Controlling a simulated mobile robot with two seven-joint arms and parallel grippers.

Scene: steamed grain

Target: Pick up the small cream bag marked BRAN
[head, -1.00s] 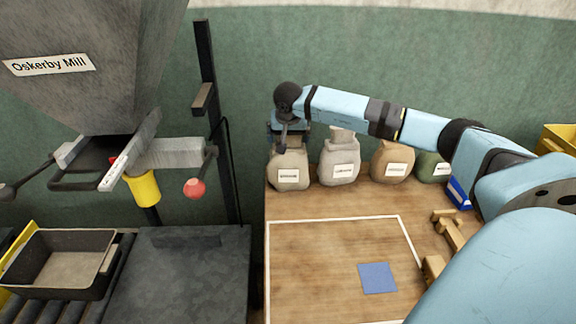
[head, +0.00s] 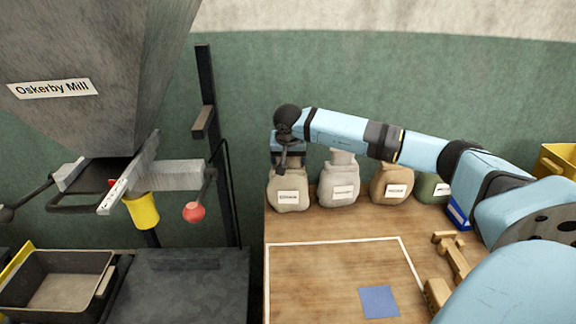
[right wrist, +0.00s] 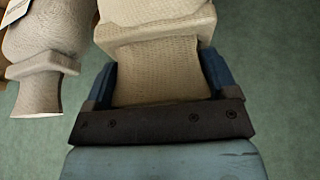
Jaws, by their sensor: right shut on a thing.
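A small cream-beige bag (head: 288,193) with a white label stands leftmost in the row at the back of the table; its label is too small to read surely. My right gripper (head: 288,166) comes down on it from above and is shut on its neck. In the right wrist view the two blue fingers (right wrist: 160,78) press the bag's woven neck (right wrist: 155,72) from both sides, and the label is out of sight. I cannot tell whether the bag's bottom touches the table. My left gripper is not in view.
A greyish bag (head: 340,184), a tan bag (head: 391,187) and a green bag (head: 432,188) stand to the right. A blue square (head: 379,301) lies on the wooden table (head: 330,270). A hopper (head: 95,60) and its dark post (head: 208,130) stand left.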

